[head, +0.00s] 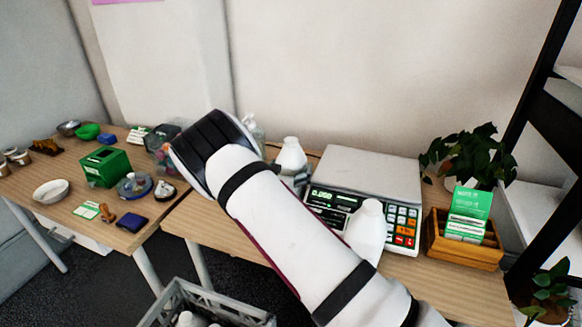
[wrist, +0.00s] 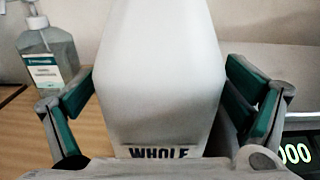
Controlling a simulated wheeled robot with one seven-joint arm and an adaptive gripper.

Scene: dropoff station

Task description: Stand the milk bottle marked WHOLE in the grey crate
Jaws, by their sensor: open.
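The white milk bottle marked WHOLE (wrist: 160,70) fills the middle of the wrist view, with its label low on its front. My gripper (wrist: 160,100) is open, with a green-padded finger on either side of the bottle; I cannot tell whether either pad touches it. In the head view a white bottle (head: 291,156), apparently the same one, stands on the table beyond my arm, which hides most of my gripper. The grey crate (head: 172,301) is at the bottom of the head view, with white bottle tops (head: 188,319) inside. Its near part is cut off.
A scale (head: 370,170) stands right of the bottle, its display lit. Another white bottle (head: 368,230) stands before it, partly behind my arm. A clear pump bottle (wrist: 47,55) is on the left. A wooden box (head: 462,250) with cards and a plant (head: 470,155) are at the right.

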